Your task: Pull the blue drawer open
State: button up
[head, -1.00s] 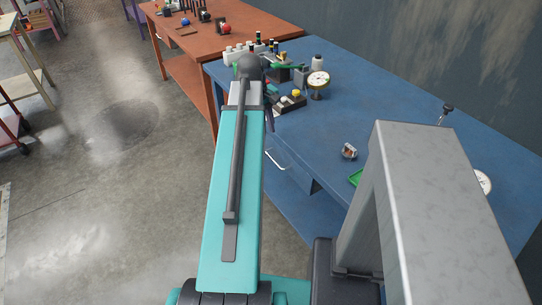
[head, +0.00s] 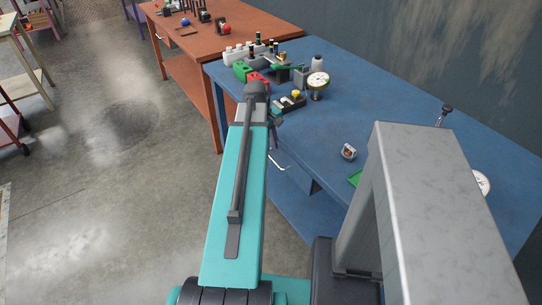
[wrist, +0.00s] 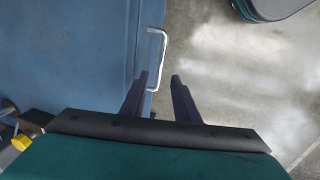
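The blue drawer (head: 297,178) is under the top of the blue workbench, with a pale metal bar handle (head: 279,163) on its front. In the wrist view the handle (wrist: 160,57) stands out from the blue front, just beyond my fingertips. In the head view my teal arm hides most of the gripper.
The blue bench top (head: 325,120) carries a dial gauge (head: 318,82), a small metal part (head: 348,152) and several bottles and tools at its back left. An orange bench (head: 215,35) stands beyond. The concrete floor (head: 110,200) to the left is clear.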

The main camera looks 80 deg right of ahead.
aim_at(272, 158)
jog(key=shift+s+d+f, duration=0.1)
jog(key=shift+f, duration=0.75)
jog(key=shift+s+d+f, duration=0.15)
jog(key=shift+f, duration=0.75)
jog(key=shift+s+d+f, duration=0.1)
jog(key=shift+f, duration=0.75)
